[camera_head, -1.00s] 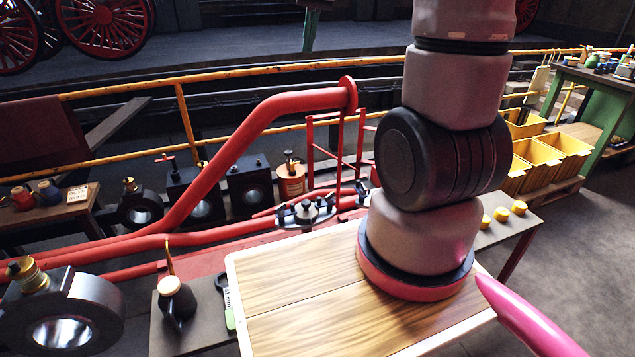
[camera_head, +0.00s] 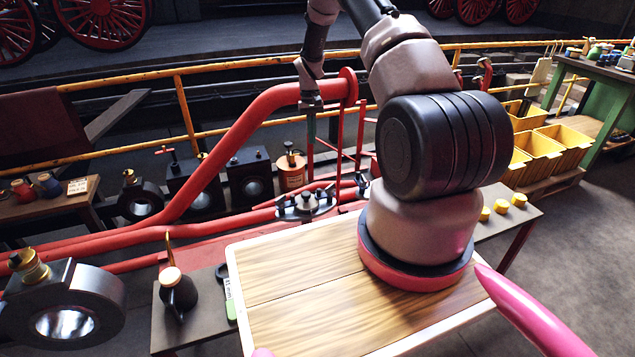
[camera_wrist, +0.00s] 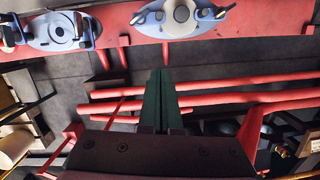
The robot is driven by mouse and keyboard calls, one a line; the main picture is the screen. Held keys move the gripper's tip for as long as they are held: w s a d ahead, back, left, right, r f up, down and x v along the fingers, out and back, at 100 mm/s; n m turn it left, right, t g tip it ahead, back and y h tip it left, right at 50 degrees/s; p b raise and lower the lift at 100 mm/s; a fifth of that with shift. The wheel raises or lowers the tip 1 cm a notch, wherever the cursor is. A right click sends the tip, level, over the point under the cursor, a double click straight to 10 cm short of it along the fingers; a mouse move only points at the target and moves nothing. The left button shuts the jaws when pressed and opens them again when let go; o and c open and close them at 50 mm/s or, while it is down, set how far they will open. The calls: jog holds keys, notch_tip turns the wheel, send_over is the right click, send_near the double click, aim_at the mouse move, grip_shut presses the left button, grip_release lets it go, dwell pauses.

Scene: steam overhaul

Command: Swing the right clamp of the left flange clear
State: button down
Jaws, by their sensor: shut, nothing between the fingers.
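In the head view the left flange (camera_head: 306,203), with a domed grey centre, lies on the red pipework, with small dark clamps at its sides. Its right clamp (camera_head: 331,194) is small there. The wrist view shows a domed flange (camera_wrist: 180,14) with a blue-grey clamp at each side, its top cut off; it looks like the same flange from another side. My gripper (camera_head: 311,165) hangs, fingers down, above the pipework by this flange. Its green fingers (camera_wrist: 160,74) are together and empty, apart from the clamps in the wrist view. Contact is not visible.
A second flange (camera_wrist: 62,30) with a flat round centre lies beside the domed one. A thick red pipe (camera_head: 230,140) rises close by my arm. A yellow rail (camera_head: 240,130) runs behind. A wooden-topped board (camera_head: 300,290) lies in front, mostly bare.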

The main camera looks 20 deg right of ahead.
jog(key=shift+g, duration=0.3)
jog(key=x, duration=0.5)
jog(key=shift+w+d+f, duration=0.2)
jog(key=shift+w+d, duration=0.15)
jog(key=shift+w, duration=0.05)
jog(key=shift+f, duration=0.1)
jog(key=s+f, duration=0.1)
jog(key=f, duration=0.2)
jog(key=s+f, duration=0.2)
jog(key=f, duration=0.1)
jog(key=s+a+f, duration=0.1)
jog(key=s+f, duration=0.1)
jog(key=f, duration=0.1)
jog(key=shift+f, duration=0.2)
jog(key=shift+s, duration=0.7)
